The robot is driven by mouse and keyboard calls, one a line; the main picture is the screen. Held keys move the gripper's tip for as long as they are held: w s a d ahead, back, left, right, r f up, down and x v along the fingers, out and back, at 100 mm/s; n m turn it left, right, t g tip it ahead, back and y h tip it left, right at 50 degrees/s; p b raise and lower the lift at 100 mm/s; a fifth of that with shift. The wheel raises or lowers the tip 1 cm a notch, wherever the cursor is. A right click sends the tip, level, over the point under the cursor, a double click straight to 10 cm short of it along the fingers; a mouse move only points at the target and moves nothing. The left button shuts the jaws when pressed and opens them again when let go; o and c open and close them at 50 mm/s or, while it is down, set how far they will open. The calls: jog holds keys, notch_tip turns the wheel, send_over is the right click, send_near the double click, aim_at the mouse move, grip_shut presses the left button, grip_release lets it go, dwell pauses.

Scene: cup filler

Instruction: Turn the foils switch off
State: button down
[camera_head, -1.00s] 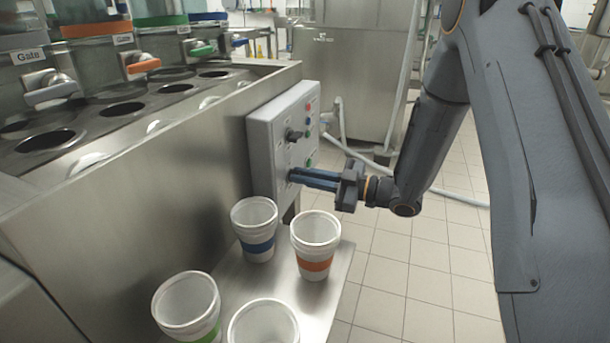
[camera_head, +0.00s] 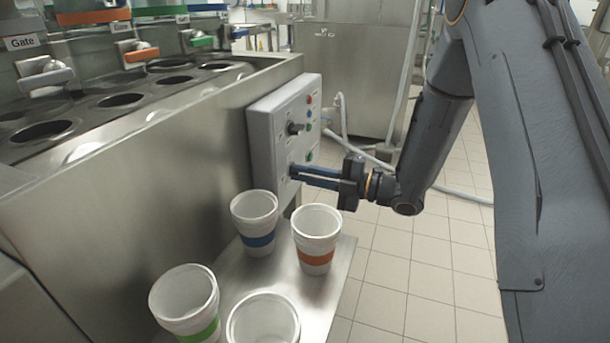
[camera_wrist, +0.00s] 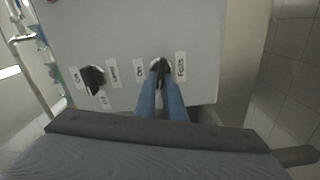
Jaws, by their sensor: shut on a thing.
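The grey control panel (camera_head: 270,150) is fixed to the side of the steel machine. In the wrist view it fills the upper middle, and the foils switch (camera_wrist: 159,66) is a dark knob with labels on both sides, one reading "Foils". My gripper (camera_head: 292,171) reaches the panel from the right in the head view. Its two blue fingers (camera_wrist: 161,84) are shut on the foils knob, one on each side, and hide part of it. A second black knob (camera_wrist: 92,79) sits to the left in the wrist view, and shows above my fingertips in the head view (camera_head: 295,128).
Below the panel, a steel shelf (camera_head: 338,270) holds white cups with blue (camera_head: 254,222), orange (camera_head: 316,238) and green (camera_head: 186,302) bands. Red, blue and green buttons (camera_head: 309,127) line the panel's right side. Tiled floor (camera_head: 410,275) to the right is clear.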

jog(key=shift+f+n+b, duration=0.2)
jog(key=shift+n+b, duration=0.2)
jog(key=shift+n, duration=0.9)
jog(key=shift+s, duration=0.1)
jog(key=c, duration=1.8)
grip_release()
jog(key=shift+c, duration=0.2)
jog(key=v, duration=0.7)
jog(key=shift+d+p, duration=0.3)
jog(key=shift+d, duration=0.05)
jog(key=shift+s, duration=0.1)
